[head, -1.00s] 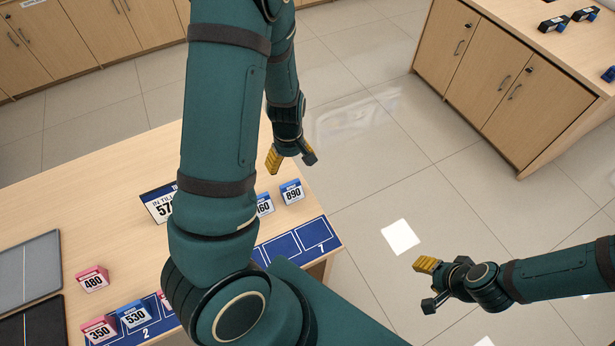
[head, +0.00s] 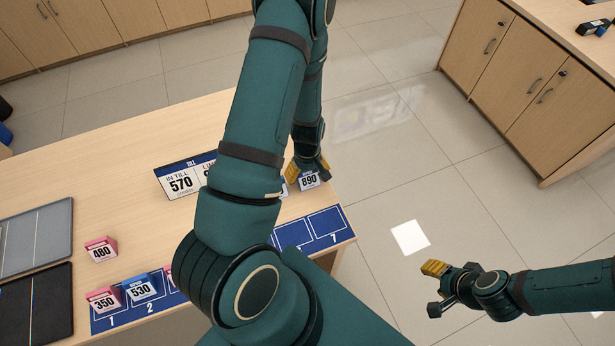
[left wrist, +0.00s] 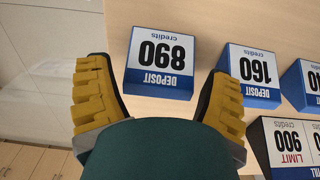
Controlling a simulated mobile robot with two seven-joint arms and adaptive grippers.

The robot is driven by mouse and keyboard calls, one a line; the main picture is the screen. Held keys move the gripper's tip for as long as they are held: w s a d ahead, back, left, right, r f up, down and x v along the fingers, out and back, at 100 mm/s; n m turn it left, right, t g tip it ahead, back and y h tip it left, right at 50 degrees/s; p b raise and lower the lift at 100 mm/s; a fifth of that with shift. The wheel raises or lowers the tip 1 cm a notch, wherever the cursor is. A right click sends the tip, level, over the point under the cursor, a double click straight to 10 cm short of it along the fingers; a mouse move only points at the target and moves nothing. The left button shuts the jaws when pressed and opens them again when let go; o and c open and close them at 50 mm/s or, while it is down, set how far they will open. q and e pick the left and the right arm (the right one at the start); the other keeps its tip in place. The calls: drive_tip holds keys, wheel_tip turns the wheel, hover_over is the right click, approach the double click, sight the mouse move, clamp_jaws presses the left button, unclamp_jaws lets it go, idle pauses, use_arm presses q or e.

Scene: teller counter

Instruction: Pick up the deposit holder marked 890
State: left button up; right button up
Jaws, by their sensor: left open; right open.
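The deposit holder marked 890 (head: 309,181) is a small blue and white block on the counter near its right end. It shows upside down in the left wrist view (left wrist: 160,62). My left gripper (head: 307,170) is directly above and behind it in the head view. In the left wrist view its yellow fingers (left wrist: 158,95) are open, one on each side of the holder's near part, with nothing visibly gripped. My right gripper (head: 436,288) is open and empty over the floor at the right.
A holder marked 160 (left wrist: 252,72) stands close beside the 890 one. The till sign marked 570 (head: 180,182) is nearby. Holders 480 (head: 101,250), 350 (head: 104,299) and 530 (head: 141,288) are at the left. Blue numbered mat (head: 328,224) lies along the front edge.

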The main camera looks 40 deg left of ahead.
use_arm(q)
drive_tip(key=shift+f, duration=0.4)
drive_tip(key=c, duration=0.9)
